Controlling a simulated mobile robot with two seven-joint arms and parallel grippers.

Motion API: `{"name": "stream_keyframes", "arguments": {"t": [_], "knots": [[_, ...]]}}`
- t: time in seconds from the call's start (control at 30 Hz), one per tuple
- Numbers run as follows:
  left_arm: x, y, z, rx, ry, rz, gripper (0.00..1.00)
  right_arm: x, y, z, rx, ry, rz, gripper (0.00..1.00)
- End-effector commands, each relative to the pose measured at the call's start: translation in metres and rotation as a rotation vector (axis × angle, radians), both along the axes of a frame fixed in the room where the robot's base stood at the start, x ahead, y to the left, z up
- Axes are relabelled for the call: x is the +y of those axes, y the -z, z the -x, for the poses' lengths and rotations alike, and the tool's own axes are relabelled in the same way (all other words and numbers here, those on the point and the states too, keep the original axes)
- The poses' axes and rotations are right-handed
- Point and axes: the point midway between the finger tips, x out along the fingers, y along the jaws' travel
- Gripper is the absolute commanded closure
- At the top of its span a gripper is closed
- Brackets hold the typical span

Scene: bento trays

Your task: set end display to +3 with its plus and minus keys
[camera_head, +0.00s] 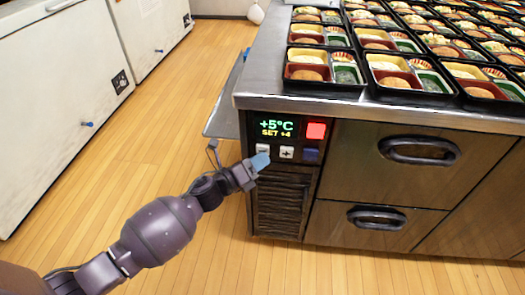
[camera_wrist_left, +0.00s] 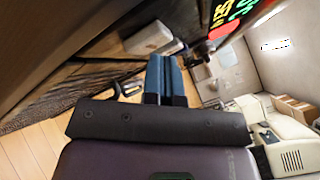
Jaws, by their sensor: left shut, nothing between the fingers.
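The end display (camera_head: 276,128) on the counter's end panel reads +5°C, with SET +4 under it. The white minus key (camera_head: 262,149) and the white plus key (camera_head: 287,152) sit side by side below the display. My left gripper (camera_head: 260,162) is shut and empty, its blue fingertips in front of the panel just below the minus key. In the left wrist view the shut fingers (camera_wrist_left: 166,75) point toward the panel, with a white key (camera_wrist_left: 148,38) close beyond them. I cannot tell whether the tips touch a key. My right gripper is not in view.
A red key (camera_head: 316,131) and a dark blue key (camera_head: 311,155) are right of the display and white keys. A vent grille (camera_head: 279,205) is below. Bento trays (camera_head: 322,88) cover the counter above. Drawers with dark handles (camera_head: 420,151) are at right. The wood floor at left is open.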

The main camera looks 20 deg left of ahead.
Motion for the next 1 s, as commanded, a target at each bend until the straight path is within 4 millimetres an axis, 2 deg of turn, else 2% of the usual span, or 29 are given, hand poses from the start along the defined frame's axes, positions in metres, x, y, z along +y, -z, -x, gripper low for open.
{"name": "stream_keyframes", "arguments": {"t": [0.67, 1.0], "knots": [[0.001, -0.001, -0.004, -0.001, -0.001, 0.000, 1.00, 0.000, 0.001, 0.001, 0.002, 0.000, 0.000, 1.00], [-0.002, -0.001, 0.007, -0.001, 0.000, 0.001, 1.00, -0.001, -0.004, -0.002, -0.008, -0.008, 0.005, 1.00]]}}
